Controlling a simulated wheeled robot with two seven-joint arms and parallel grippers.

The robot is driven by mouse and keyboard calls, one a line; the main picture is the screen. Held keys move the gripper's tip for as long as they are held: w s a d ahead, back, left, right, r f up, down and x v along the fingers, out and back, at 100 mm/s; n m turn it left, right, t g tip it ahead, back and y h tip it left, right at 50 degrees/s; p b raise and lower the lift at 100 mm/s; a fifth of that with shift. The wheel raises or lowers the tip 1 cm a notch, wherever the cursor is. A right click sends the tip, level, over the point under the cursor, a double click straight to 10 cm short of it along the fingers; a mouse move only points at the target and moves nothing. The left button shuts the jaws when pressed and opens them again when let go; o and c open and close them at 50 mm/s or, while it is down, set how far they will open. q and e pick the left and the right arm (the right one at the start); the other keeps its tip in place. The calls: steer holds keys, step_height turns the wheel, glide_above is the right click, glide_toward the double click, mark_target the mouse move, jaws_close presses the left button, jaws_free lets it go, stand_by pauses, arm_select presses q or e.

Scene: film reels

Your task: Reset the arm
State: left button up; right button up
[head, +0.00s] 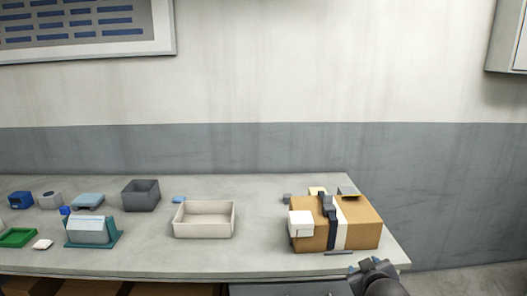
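Part of my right arm (376,279) shows at the bottom right edge, dark grey, in front of the table's front right corner. Only a rounded dark piece is visible; its fingers cannot be made out, so I cannot tell if it is open or shut. It appears apart from the things on the table. My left arm and gripper are not in view.
A brown cardboard box (366,224) with a white band and dark strap stands near the right end of the grey table (262,248). An empty cream tray (204,231) is mid-table. A dark grey bin (141,196), teal-based holder (90,233) and green tray (17,238) are left.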

steer(key=s+a+f+g+y, duration=0.1)
steer(key=s+a+f+g, duration=0.2)
steer(key=s+f, duration=0.6)
steer(key=s+a+f+m+g+y, duration=0.1)
steer(key=s+a+f+g, duration=0.3)
steer(key=s+f, duration=0.5)
steer(key=s+a+f+g+y, duration=0.1)
steer(key=s+a+f+g, duration=0.3)
steer(key=s+f, duration=0.6)
steer(key=s, duration=0.7)
steer(key=shift+a+m, duration=0.25)
steer(key=shift+m, duration=0.05)
